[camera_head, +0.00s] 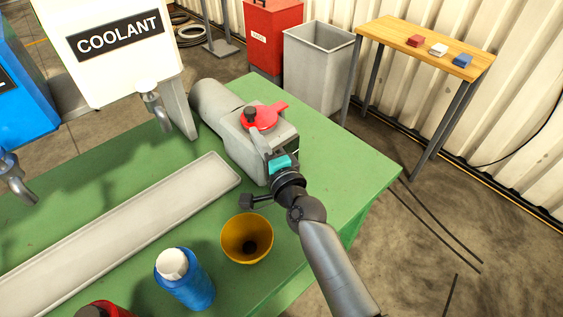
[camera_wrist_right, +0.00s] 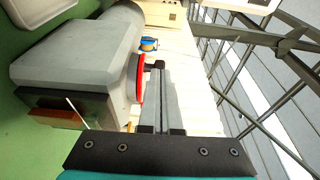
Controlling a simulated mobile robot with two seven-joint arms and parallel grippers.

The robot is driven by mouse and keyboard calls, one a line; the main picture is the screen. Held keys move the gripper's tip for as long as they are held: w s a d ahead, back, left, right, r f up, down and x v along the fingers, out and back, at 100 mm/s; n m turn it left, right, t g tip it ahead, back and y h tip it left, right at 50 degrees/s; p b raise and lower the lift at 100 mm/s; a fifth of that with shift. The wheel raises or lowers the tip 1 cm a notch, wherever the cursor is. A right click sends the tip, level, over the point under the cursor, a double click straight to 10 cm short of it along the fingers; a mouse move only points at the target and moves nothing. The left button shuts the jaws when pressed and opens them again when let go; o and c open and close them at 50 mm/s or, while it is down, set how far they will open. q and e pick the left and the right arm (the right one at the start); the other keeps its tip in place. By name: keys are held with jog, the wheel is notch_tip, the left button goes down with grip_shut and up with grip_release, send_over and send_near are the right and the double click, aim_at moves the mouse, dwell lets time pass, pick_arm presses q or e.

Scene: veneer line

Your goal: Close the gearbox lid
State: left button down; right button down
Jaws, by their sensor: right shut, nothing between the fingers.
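The gearbox (camera_head: 232,140) is a grey housing on the green table, with a rounded motor-like end at its back left. Its red lid (camera_head: 264,116), with a side tab and a black knob (camera_head: 250,114), lies over the top of the housing; I cannot tell whether it sits fully flush. In the right wrist view the lid (camera_wrist_right: 140,78) shows edge-on against the gearbox (camera_wrist_right: 75,60). My right gripper (camera_head: 256,134) is shut and empty, its fingers close beside the lid and knob. In the wrist view the fingers (camera_wrist_right: 158,75) run alongside the red edge; contact is unclear. My left gripper is out of view.
A yellow cup (camera_head: 233,240), a blue bottle (camera_head: 190,285) and a long grey tray (camera_head: 120,225) stand nearer on the table (camera_head: 345,165). A coolant tank (camera_head: 85,75) is at left. A grey bin (camera_head: 318,75) and a wooden side table (camera_head: 390,35) stand behind.

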jog(key=v, duration=1)
jog(key=shift+s, duration=0.1)
